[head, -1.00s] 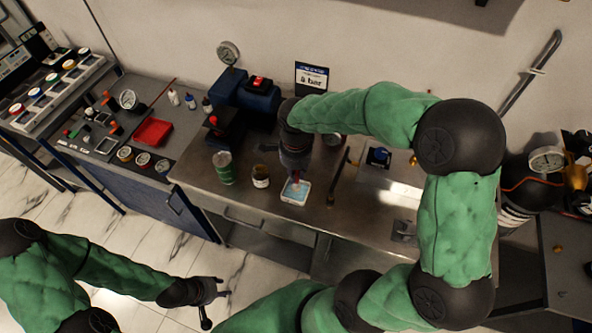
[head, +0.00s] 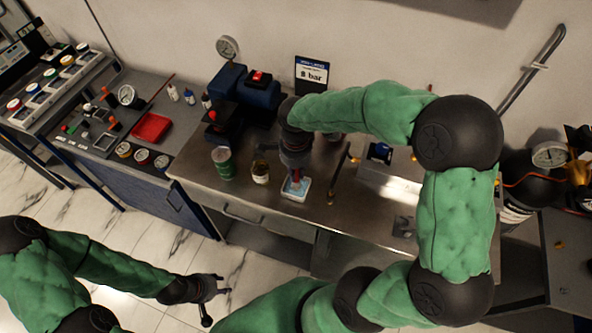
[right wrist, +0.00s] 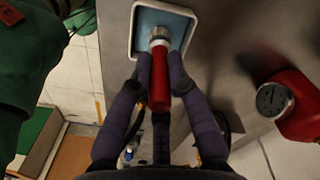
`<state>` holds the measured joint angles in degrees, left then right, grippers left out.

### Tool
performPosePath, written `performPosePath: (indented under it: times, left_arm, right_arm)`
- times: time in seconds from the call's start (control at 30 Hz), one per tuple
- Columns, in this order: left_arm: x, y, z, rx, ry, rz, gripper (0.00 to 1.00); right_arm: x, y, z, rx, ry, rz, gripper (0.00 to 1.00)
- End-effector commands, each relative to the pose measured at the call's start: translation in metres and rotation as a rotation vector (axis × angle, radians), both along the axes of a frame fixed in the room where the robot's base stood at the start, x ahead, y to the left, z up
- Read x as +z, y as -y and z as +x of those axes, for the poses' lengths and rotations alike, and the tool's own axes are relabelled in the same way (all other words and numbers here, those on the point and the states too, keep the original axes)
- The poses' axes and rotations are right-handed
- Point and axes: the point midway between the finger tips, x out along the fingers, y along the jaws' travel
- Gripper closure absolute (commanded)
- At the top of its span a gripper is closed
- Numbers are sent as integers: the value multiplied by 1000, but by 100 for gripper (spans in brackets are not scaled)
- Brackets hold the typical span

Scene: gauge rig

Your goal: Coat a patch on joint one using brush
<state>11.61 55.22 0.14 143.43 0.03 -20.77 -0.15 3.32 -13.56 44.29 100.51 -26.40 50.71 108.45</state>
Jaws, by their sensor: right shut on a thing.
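My right gripper (head: 296,172) is over the workbench, pointing down at a small white tray (head: 293,198) with a pale blue inside. In the right wrist view its fingers are shut on the red handle (right wrist: 160,85) of the brush. The brush's metal collar (right wrist: 159,37) is over the blue floor of the tray (right wrist: 135,42); the bristle tip is hidden, so I cannot tell whether it touches. My left gripper (head: 218,290) is empty, fingers apart, over the floor in front of the bench. I cannot make out which part is joint one.
A green can (head: 223,163) and a small open jar (head: 260,172) stand left of the tray. A dark hammer-like tool (head: 338,175) lies to its right. A blue machine (head: 256,100) and a sign (head: 312,73) stand behind. A red gauge part (right wrist: 300,105) shows in the right wrist view.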

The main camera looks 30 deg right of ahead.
Motion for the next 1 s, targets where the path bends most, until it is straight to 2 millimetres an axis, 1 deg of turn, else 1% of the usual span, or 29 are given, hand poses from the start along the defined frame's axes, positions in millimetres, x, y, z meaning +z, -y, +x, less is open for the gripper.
performPosePath:
  times: [1.0]
  left_arm:
    - [-8, 0, 0, 0, 0, 0, 60]
  right_arm:
    - [-10, 0, 0, 0, 0, 0, 100]
